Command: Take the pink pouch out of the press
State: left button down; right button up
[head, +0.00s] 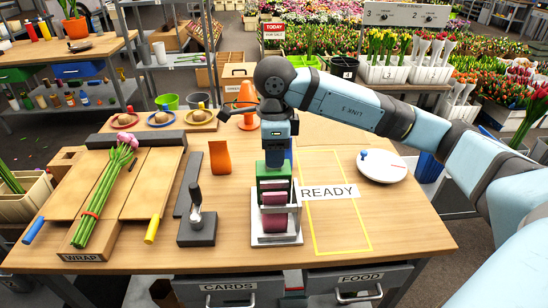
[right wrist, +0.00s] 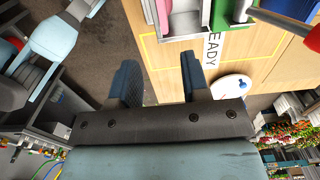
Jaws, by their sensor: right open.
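The pink pouch (head: 274,222) sits upright inside the frame, below the green block. My right gripper (head: 277,152) points down over the back of the press; its fingertips are largely hidden there. In the right wrist view its two fingers (right wrist: 160,72) are apart with nothing between them. The pink pouch (right wrist: 163,10) shows at that view's top edge, beyond the fingertips. My left gripper is out of view.
A yellow outlined area with a READY label (head: 328,192) lies right of the press, then a white plate (head: 382,166). Left are a dark stand (head: 197,228), an orange pouch (head: 220,157) and the wrap board with tied tulips (head: 97,205).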

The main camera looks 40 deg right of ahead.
aim_at(275, 194)
notch_tip(275, 194, down, 14)
jog(key=shift+d+r, duration=0.15)
jog(key=shift+r, duration=0.05)
dwell(0.4)
grip_shut()
jog(key=shift+r, duration=0.25)
